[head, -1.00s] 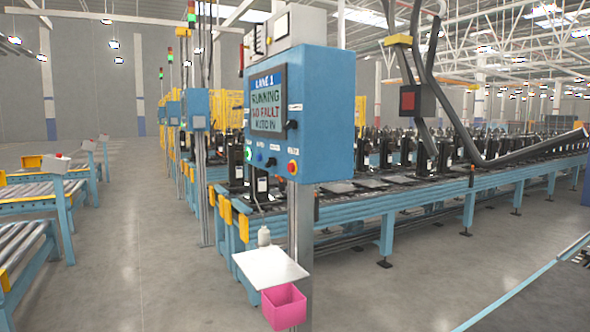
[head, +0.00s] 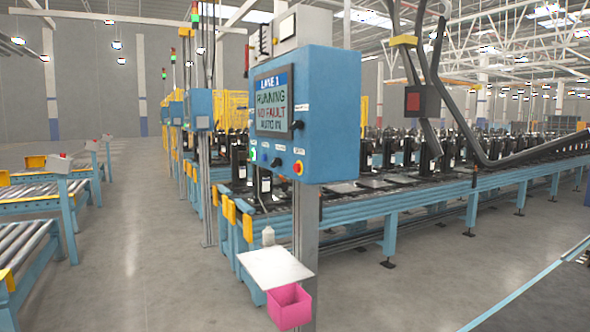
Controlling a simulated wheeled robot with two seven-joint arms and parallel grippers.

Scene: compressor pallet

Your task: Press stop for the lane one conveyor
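The blue lane 1 control box (head: 335,120) stands on a grey post right of the middle of the head view. Its screen (head: 271,101) reads LANE 1, RUNNING, NO FAULT, AUTO IN. Below the screen are a green lit button (head: 252,154), a dark knob (head: 276,162) and a red button (head: 298,167) on a yellow ring at the right. The button labels are too small to read. The lane conveyor (head: 440,190) carries several black compressors behind the box. Neither of my grippers is in view.
Roller conveyors (head: 25,253) stand at the left. The floor (head: 150,260) between them and the post is clear.

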